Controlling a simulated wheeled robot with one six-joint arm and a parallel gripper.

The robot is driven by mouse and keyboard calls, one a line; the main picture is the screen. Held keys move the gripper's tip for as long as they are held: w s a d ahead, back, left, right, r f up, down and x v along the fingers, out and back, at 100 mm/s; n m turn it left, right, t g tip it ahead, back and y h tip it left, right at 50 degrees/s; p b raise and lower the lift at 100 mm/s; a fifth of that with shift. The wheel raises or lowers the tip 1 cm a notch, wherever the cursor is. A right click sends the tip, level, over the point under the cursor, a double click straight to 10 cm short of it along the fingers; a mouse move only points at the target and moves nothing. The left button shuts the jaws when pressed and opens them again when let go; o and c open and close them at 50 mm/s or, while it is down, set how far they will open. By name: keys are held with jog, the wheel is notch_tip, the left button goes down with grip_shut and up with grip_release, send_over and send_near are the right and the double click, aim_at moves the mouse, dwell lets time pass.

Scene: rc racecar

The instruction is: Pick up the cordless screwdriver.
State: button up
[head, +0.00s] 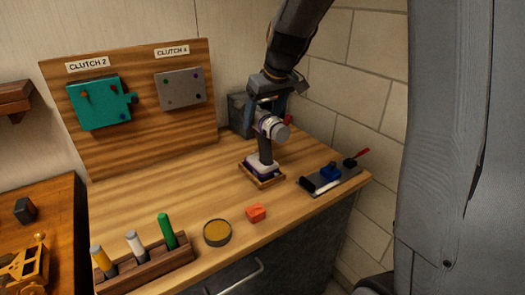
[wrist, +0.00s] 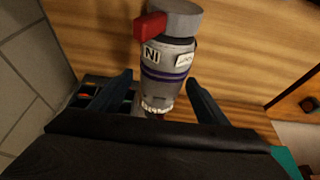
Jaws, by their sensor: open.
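The cordless screwdriver (head: 265,152) stands upright on its base in a small wooden holder (head: 270,183) on the workbench. It has a grey body with a purple band and a red part. In the wrist view my gripper (wrist: 163,95) is open, with one dark finger on each side of the screwdriver's body (wrist: 167,62). Whether either finger touches the body cannot be told. The handle is hidden in the wrist view.
A dark tray (head: 345,178) with small tools lies to the right. A dark box (head: 240,115) stands behind. In front are an orange block (head: 256,213), a round tin (head: 217,232) and a wooden rack (head: 150,265) of tubes. A wooden board (head: 140,130) stands at the back.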

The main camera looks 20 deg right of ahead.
jog(key=shift+p+x, duration=0.9)
jog(key=shift+x, duration=1.4)
jog(key=shift+w+a+r, duration=0.1)
jog(key=shift+w+a, duration=0.05)
jog(key=shift+r, duration=0.1)
jog(key=c, duration=1.6)
jog(key=shift+w+r, duration=0.1)
notch_tip(320, 180, up, 9)
jog(key=b, duration=0.2)
jog(key=shift+b, duration=0.4)
jog(key=shift+r+p, duration=1.7)
jog(key=shift+r, duration=1)
